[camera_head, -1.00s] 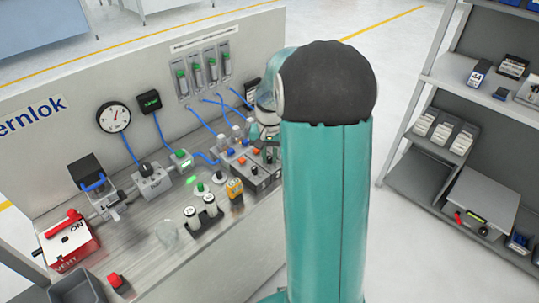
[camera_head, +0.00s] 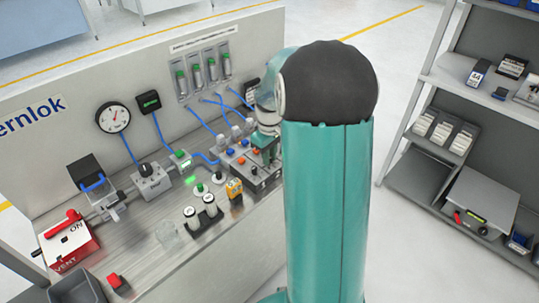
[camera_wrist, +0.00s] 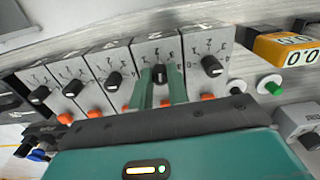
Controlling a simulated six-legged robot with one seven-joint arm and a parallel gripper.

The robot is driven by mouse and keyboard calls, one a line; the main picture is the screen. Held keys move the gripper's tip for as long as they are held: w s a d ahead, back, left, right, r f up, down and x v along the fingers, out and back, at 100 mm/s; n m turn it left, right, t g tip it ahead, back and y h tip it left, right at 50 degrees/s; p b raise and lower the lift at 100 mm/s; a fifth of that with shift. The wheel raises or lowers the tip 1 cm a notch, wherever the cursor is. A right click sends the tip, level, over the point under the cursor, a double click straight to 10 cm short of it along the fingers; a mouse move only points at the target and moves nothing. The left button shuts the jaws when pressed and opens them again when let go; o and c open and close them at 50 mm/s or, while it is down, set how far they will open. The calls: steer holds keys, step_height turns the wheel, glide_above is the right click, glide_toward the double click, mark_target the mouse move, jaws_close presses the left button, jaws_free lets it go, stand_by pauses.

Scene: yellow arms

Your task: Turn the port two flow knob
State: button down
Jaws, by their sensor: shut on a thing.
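A row of grey valve blocks with black flow knobs and dial marks crosses the wrist view. My gripper (camera_wrist: 162,78) has its two teal fingers on either side of the second knob from the right (camera_wrist: 160,72), shut on it. The knob stays on its block. Other knobs are the rightmost one (camera_wrist: 211,66) and the one to the left (camera_wrist: 114,80). I cannot read the port numbers. In the head view my gripper (camera_head: 264,156) reaches down onto the valve manifold (camera_head: 236,165), and the fingers and held knob are partly hidden there.
A yellow counter (camera_head: 234,189) and small green-topped buttons stand close to the manifold. A pressure gauge (camera_head: 113,118) and flow tubes (camera_head: 196,70) are on the panel behind. A shelf rack (camera_head: 410,140) stands at the right.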

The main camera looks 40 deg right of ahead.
steer(key=shift+r+n, duration=0.1)
steer(key=shift+n, duration=0.6)
steer(key=c, duration=1.3)
jaws_free()
steer(key=shift+c, duration=0.2)
step_height(320, 180, up, 14)
